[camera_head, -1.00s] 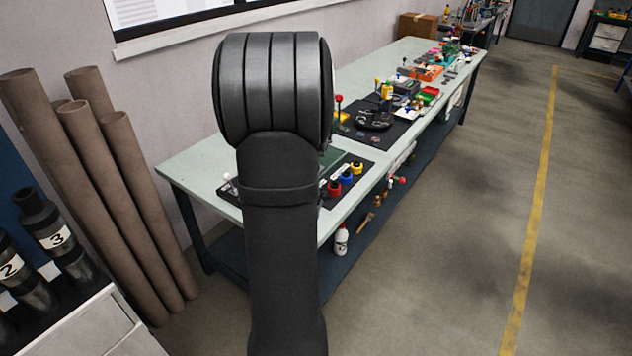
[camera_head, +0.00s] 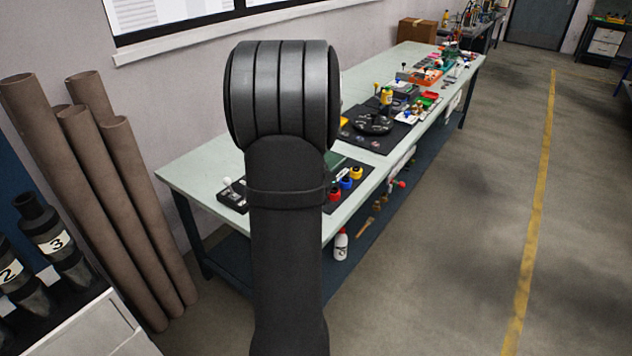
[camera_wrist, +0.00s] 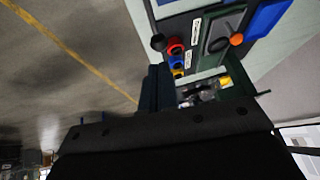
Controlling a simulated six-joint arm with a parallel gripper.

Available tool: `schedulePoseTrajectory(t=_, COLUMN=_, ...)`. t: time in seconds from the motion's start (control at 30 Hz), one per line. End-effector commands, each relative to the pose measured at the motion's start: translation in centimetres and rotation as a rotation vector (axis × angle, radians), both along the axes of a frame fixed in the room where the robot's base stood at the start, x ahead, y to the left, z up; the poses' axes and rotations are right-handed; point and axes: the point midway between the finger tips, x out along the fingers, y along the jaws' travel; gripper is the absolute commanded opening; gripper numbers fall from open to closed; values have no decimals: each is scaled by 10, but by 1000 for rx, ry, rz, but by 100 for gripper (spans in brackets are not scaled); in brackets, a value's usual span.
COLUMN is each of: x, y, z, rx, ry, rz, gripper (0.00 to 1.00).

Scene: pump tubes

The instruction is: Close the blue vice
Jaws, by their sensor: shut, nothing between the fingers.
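A bright blue block (camera_wrist: 268,17) lies at the upper right of the wrist view, beside a dark green panel with an orange knob (camera_wrist: 236,40). I cannot tell whether this block is the blue vice. In the head view my arm covers the middle of the bench, and no blue vice can be made out.
The long pale bench (camera_head: 192,172) runs to the back right. Red, blue and yellow knobs (camera_head: 345,182) sit near its front edge. A white-knobbed lever on a dark box (camera_head: 230,193) stands at the near end. Brown tubes (camera_head: 85,190) lean at left. The floor at right is clear.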

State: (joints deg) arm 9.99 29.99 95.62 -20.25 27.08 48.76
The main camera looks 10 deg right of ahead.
Motion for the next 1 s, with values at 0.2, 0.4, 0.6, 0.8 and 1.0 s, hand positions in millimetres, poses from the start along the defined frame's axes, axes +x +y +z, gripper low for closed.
schedulePoseTrajectory(t=0.2, x=16, y=-9, z=-32, rx=0, ry=3, rz=0, gripper=0)
schedulePoseTrajectory(t=0.4, x=25, y=-14, z=-49, rx=1, ry=1, rz=-1, gripper=0)
schedulePoseTrajectory(t=0.6, x=28, y=-15, z=-54, rx=0, ry=0, rz=0, gripper=0)
schedulePoseTrajectory(t=0.8, x=28, y=-15, z=-54, rx=0, ry=0, rz=0, gripper=0)
schedulePoseTrajectory(t=1.0, x=31, y=-18, z=-58, rx=1, ry=1, rz=0, gripper=0)
